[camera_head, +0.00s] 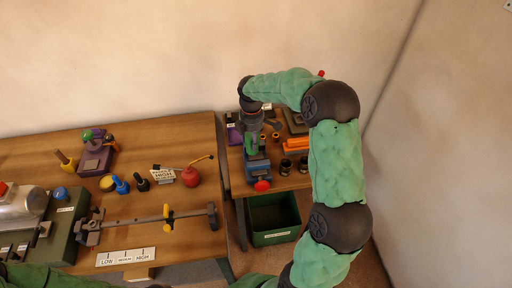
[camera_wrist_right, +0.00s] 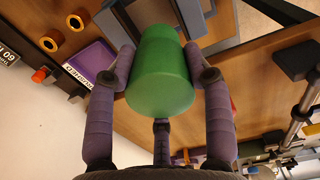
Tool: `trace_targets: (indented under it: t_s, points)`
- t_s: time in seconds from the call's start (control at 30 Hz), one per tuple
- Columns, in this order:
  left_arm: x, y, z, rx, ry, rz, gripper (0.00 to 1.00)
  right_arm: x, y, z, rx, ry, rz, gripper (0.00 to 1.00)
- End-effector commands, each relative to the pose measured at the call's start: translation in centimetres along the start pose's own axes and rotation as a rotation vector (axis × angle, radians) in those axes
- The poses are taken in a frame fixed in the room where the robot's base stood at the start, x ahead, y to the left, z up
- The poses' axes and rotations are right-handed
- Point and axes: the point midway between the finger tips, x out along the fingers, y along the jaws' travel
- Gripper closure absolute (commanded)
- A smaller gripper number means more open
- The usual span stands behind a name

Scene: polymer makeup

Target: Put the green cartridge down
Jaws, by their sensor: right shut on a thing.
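In the head view the cartridge (camera_head: 251,144) shows as a small green piece below my right gripper (camera_head: 252,122), over the small right table (camera_head: 234,160). The gripper is shut on it. A blue device with a red knob (camera_head: 262,185) is just in front of the cartridge. I cannot tell whether the cartridge touches anything below. My left gripper is not in view.
Orange blocks (camera_head: 298,145), dark cups (camera_head: 285,167) and brass rings (camera_head: 276,136) are close on the right. A purple labelled holder (camera_head: 233,132) is on the left. A green bin (camera_head: 273,220) is below. The larger table (camera_head: 150,133) holds tools and bottles.

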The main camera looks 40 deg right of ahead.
Motion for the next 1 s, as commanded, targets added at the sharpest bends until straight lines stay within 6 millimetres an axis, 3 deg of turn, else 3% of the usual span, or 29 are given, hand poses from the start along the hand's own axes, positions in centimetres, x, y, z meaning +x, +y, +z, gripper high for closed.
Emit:
trace_targets:
  t_s: [0.27,0.53,0.93,0.97,1.0]
  points:
    - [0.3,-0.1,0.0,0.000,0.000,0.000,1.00,1.5,0.4,1.2,0.001,0.000,0.000,0.98]
    - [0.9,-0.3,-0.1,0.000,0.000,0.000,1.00,4.9,0.5,1.6,0.000,0.000,-0.001,0.98]
    - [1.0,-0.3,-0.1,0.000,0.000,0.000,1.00,5.4,0.5,1.6,0.000,0.000,0.001,0.98]
    - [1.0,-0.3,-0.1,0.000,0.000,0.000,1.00,5.4,0.5,1.6,0.000,0.000,0.000,0.46]
    - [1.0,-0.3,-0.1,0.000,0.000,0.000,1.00,5.4,0.5,1.6,0.000,0.000,0.000,0.35]
